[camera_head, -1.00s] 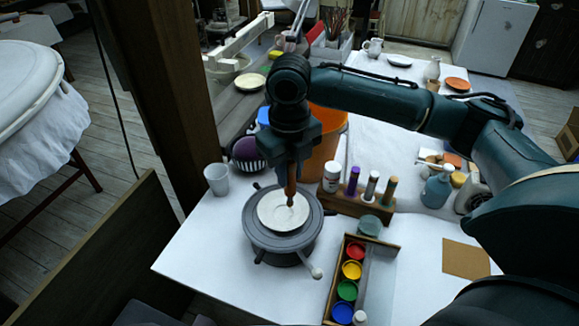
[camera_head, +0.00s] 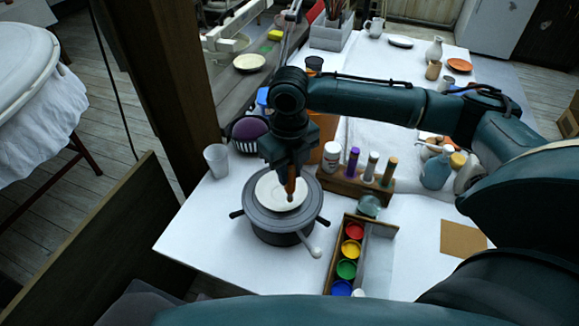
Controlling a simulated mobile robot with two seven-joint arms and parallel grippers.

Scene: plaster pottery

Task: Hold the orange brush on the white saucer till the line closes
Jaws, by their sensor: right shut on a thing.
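My right gripper (camera_head: 290,158) points down over the wheel and is shut on the orange brush (camera_head: 290,187). The brush stands nearly upright, its tip at the white saucer (camera_head: 268,192), right of the saucer's middle; whether it touches is too small to tell. The saucer lies on top of the dark grey turntable (camera_head: 272,228), which has short spokes and a pale knob at its front right. Any painted line on the saucer is too faint to make out. My left gripper is out of view.
A wooden box with red, yellow, green and blue paint pots (camera_head: 352,231) stands right of the turntable. A white cup (camera_head: 216,160) stands at left. The white table (camera_head: 200,240) is bare at front left.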

